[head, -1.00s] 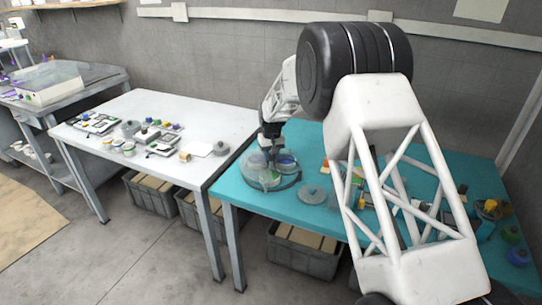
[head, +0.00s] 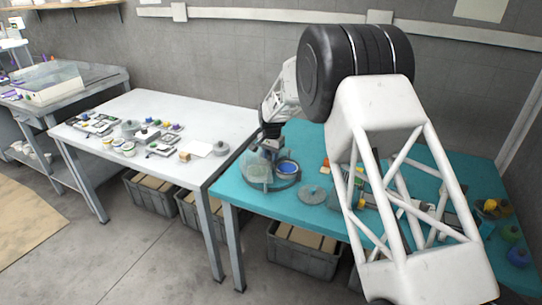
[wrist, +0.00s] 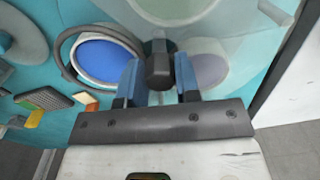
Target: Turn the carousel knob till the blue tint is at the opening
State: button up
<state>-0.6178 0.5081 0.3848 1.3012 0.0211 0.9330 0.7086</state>
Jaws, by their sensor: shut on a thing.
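The carousel (head: 258,180) is a round unit under a clear cover on the teal table. The blue tint (head: 287,167) is at its right side; in the wrist view the blue tint (wrist: 103,60) sits left of my gripper, within a dark ring that looks like the opening. It appears uncovered and bright, slightly off the ring's centre. A green tint (wrist: 172,8) and a purple tint (wrist: 205,65) look paler through the cover. My gripper (wrist: 159,75) is shut on the dark carousel knob (wrist: 159,62), between its blue fingers. In the head view my wrist partly hides the knob.
A grey round lid (head: 312,194) lies right of the carousel on the teal table (head: 245,200). Small coloured parts lie farther right, partly behind my arm. A white table (head: 105,110) with several small items stands at the left.

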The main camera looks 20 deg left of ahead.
jog(key=shift+m, duration=0.3)
jog(key=o, duration=0.9)
jog(key=shift+d+r, duration=0.1)
jog(key=shift+r, duration=3.85)
